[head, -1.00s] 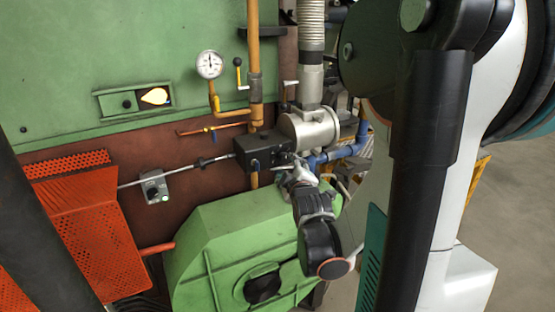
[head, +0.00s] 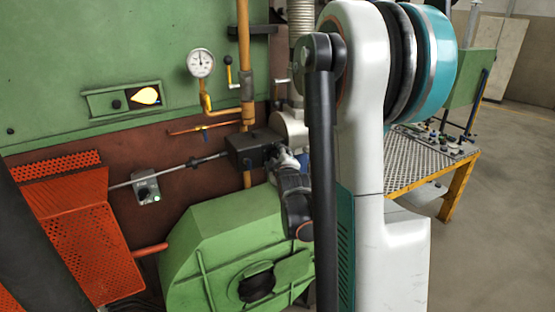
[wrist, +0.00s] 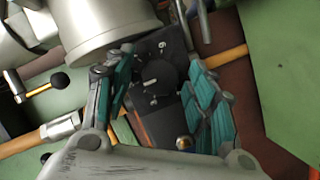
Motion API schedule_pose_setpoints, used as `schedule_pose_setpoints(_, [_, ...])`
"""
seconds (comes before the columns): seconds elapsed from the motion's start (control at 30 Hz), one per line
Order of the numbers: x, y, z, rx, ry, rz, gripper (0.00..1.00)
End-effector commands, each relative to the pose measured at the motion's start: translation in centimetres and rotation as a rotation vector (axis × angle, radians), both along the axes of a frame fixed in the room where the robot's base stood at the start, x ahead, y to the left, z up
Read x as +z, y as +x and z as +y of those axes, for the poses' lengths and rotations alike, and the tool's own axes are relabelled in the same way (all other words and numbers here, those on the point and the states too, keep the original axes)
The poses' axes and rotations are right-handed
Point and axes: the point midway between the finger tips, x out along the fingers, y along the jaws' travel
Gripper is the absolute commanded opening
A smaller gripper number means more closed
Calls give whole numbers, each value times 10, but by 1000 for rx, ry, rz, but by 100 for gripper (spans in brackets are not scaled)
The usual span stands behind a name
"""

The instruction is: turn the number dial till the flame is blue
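The flame (head: 146,96) shows yellow in a small window on the green furnace wall. The black box (head: 248,149) sits on the pipework right of the window. In the wrist view its face carries a round dark dial (wrist: 158,78) with small pale marks; I cannot read them. My gripper (wrist: 158,64) is open, with one teal-padded finger on each side of the dial. I cannot tell whether either finger touches it. In the head view my arm hides part of the box's right side, and the fingers are hard to make out.
A pressure gauge (head: 201,63) and a yellow pipe (head: 246,90) stand above the box. A green blower housing (head: 215,250) lies below. A small grey switch box (head: 147,187) and an orange perforated guard (head: 75,225) are at left. A workbench (head: 425,160) stands at right.

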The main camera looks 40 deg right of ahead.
Motion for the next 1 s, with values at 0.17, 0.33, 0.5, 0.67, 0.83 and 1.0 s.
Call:
schedule_pose_setpoints(0.17, [0, 0, 0, 0, 0, 0, 10])
schedule_pose_setpoints(0.33, [0, 0, 0, 0, 1, -1, 7])
schedule_pose_setpoints(0.5, [0, 0, 0, 0, 18, -4, 7])
schedule_pose_setpoints(0.67, [0, -1, 0, -1, 77, -18, 7])
schedule_pose_setpoints(0.83, [1, -1, -1, -1, 188, -44, 7])
schedule_pose_setpoints(1.0, [1, -1, -2, -1, 337, -81, 7])
